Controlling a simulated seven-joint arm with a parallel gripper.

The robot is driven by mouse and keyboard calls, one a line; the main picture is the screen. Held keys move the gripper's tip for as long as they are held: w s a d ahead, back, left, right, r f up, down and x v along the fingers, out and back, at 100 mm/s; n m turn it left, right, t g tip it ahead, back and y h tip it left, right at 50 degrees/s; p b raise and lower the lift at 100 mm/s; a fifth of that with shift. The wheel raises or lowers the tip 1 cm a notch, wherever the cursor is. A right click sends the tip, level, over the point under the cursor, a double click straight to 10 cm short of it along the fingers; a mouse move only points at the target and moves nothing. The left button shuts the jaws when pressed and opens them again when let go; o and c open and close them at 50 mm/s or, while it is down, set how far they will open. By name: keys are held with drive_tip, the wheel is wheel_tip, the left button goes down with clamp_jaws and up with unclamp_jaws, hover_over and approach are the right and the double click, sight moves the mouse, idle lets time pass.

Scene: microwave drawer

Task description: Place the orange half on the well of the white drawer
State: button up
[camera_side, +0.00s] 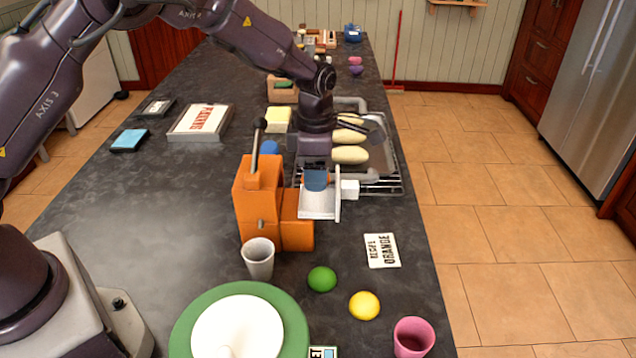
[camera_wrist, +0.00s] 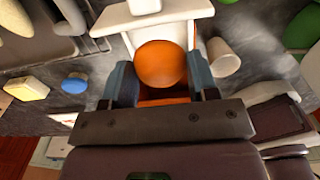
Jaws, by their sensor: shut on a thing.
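The orange half (camera_wrist: 160,62) is between the two blue fingers of my gripper (camera_wrist: 161,78) in the wrist view, its rounded orange side facing the camera. My gripper also shows in the side view (camera_side: 316,180), where a blue finger hides most or all of the orange half. The white drawer (camera_side: 318,208) is pulled out from the orange machine (camera_side: 262,205), with a white block handle (camera_side: 350,190) on its front. The drawer also shows in the wrist view (camera_wrist: 112,24). The gripper is directly over the drawer; I cannot tell whether the orange half touches the well, which is hidden.
A grey cup (camera_side: 258,260) stands in front of the machine. A lime (camera_side: 322,279), a lemon (camera_side: 364,305), a pink cup (camera_side: 412,337) and a recipe card (camera_side: 382,250) lie nearby. A rack with pale oval items (camera_side: 350,155) is behind. The machine's lever (camera_side: 256,145) rises beside my arm.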

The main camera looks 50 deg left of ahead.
sight(318, 201)
drive_tip(key=shift+w+f, duration=0.2)
drive_tip(key=shift+f, duration=1.6)
drive_tip(key=shift+f, duration=0.55)
